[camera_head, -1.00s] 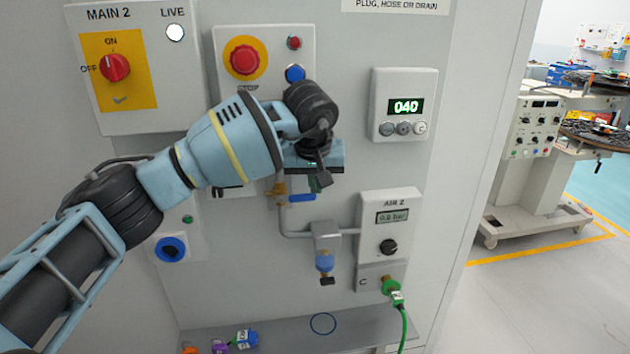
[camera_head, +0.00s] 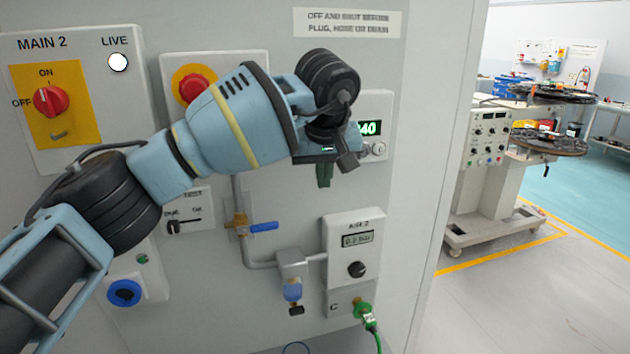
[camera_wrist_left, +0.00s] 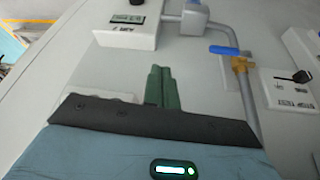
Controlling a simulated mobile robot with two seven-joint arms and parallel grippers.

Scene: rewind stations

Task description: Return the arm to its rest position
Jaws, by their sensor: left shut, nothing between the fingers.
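My left arm comes in from the left in the head view, bent, in front of the grey station panel (camera_head: 290,110). Its gripper (camera_head: 324,175) points down, with dark green fingers shut and empty. It hangs in front of the panel, below and left of the display box (camera_head: 375,148), which the wrist partly hides. In the left wrist view the two green fingers (camera_wrist_left: 162,88) lie together with nothing between them. No contact with the panel shows. My right gripper is in neither view.
The MAIN 2 switch (camera_head: 50,100) points to ON beside a white LIVE lamp (camera_head: 118,62). A red button (camera_head: 193,86) is partly behind my arm. A blue-handled valve (camera_head: 263,227) and the AIR 2 box (camera_head: 352,245) with a green hose (camera_head: 370,322) are below.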

